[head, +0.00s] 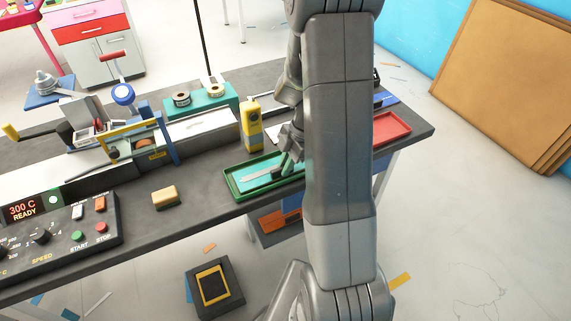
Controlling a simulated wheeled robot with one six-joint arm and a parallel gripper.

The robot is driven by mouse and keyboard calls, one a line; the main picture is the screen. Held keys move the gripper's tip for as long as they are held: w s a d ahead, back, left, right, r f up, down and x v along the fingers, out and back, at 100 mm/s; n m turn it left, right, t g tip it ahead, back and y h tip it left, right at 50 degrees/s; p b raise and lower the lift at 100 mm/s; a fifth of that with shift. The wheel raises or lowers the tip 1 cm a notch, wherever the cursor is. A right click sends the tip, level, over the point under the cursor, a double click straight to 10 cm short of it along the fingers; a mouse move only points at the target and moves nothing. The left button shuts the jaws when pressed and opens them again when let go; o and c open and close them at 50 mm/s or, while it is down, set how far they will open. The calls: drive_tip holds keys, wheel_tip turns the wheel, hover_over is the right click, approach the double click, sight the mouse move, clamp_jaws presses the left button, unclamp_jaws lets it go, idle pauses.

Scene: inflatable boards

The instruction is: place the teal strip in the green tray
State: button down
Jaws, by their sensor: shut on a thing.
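The green tray (232,190) lies on the front part of the dark workbench, just left of my arm. The teal strip (252,171) shows as a flat teal area within the tray's rim. A thin grey pointed piece lies across it. My gripper (288,158) is low over the right part of the tray, shut on the teal strip. My arm hides the tray's right end and part of the gripper. I cannot tell whether the strip rests on the tray floor.
A red tray (391,128) lies right of my arm. A yellow tool (251,124) stands behind the green tray, and a tan block (165,196) lies left of it. A control panel (60,230) and a machine with a blue frame (165,130) fill the bench's left side.

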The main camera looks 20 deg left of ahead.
drive_tip(key=shift+f, duration=0.2)
drive_tip(key=c, duration=1.7)
unclamp_jaws()
drive_tip(key=shift+r, duration=0.1)
drive_tip(key=shift+c, duration=0.2)
drive_tip(key=shift+r, duration=0.1)
drive_tip(key=v, duration=1.2)
drive_tip(key=shift+b, duration=0.3)
drive_tip(key=shift+s, duration=0.15)
